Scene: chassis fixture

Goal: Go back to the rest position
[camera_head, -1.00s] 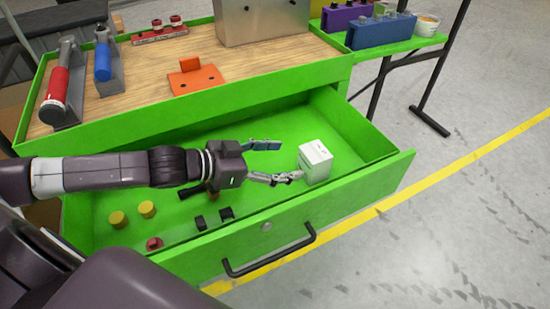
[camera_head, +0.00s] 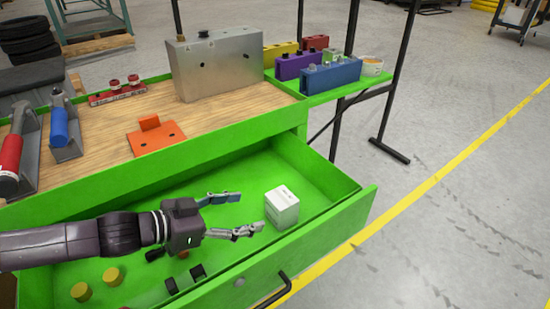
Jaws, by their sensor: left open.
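My left gripper (camera_head: 229,215) is open and empty inside the open green drawer (camera_head: 330,222). Its fingers point right, toward a white box (camera_head: 282,208) standing on the drawer floor. A small gap shows between the fingertips and the box. My left arm comes in from the left, low over the drawer. My right gripper is not in view.
The drawer also holds yellow cylinders (camera_head: 81,291) and small black parts. On the wooden top are an orange bracket (camera_head: 157,138), a grey metal box (camera_head: 216,66), and red and blue tools at left. A green side shelf (camera_head: 372,82) carries coloured blocks.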

